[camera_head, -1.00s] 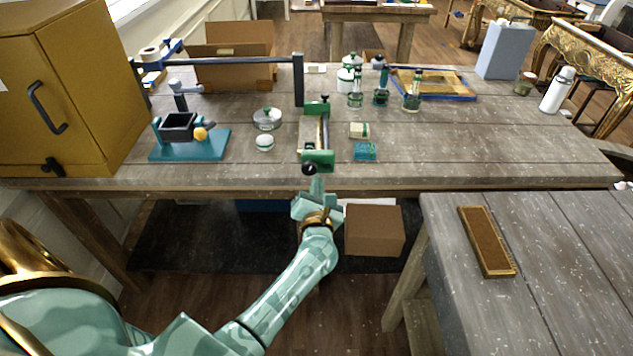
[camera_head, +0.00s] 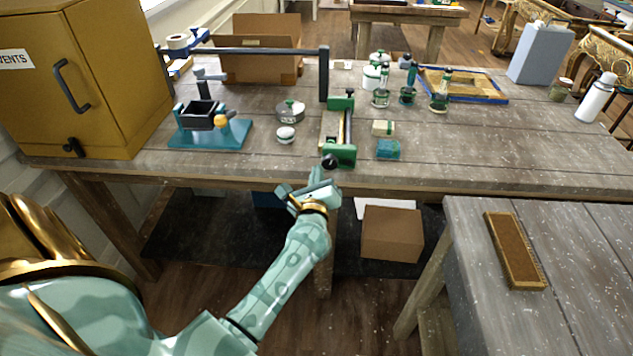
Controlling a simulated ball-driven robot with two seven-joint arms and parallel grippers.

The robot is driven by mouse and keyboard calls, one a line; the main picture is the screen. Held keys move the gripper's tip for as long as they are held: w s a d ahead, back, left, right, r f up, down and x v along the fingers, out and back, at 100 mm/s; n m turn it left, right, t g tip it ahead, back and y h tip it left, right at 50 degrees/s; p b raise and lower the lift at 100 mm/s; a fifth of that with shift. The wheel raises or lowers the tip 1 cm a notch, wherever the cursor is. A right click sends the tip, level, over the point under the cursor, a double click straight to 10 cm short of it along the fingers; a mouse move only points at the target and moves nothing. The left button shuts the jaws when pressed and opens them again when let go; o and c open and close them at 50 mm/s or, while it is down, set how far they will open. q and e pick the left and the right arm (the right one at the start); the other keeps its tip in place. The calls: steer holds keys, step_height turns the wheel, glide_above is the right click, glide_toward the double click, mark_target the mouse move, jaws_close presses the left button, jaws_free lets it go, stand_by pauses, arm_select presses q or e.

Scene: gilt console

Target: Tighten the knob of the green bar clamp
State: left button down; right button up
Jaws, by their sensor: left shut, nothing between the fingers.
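The green bar clamp (camera_head: 341,153) lies on the grey wooden table, pointing away from me, with its near end at the front edge. Its black knob (camera_head: 330,162) faces me at that near end. Pale wooden pieces show along the clamp's bar. My left gripper (camera_head: 314,176) is shut and empty, just below and left of the knob, in front of the table edge. It looks apart from the knob, though the exact gap is hard to judge. My right gripper is not in view.
A yellow cabinet (camera_head: 95,80) fills the left. A second table (camera_head: 570,260) is at lower right.

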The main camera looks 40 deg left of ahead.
mark_target(330, 163)
arm_select(q)
steer(key=shift+b+x, duration=0.4)
steer(key=shift+x, duration=1.8)
steer(key=shift+w+d+f+b, duration=0.1)
steer(key=shift+d+f+b, duration=0.25)
steer(key=shift+f+b, duration=0.05)
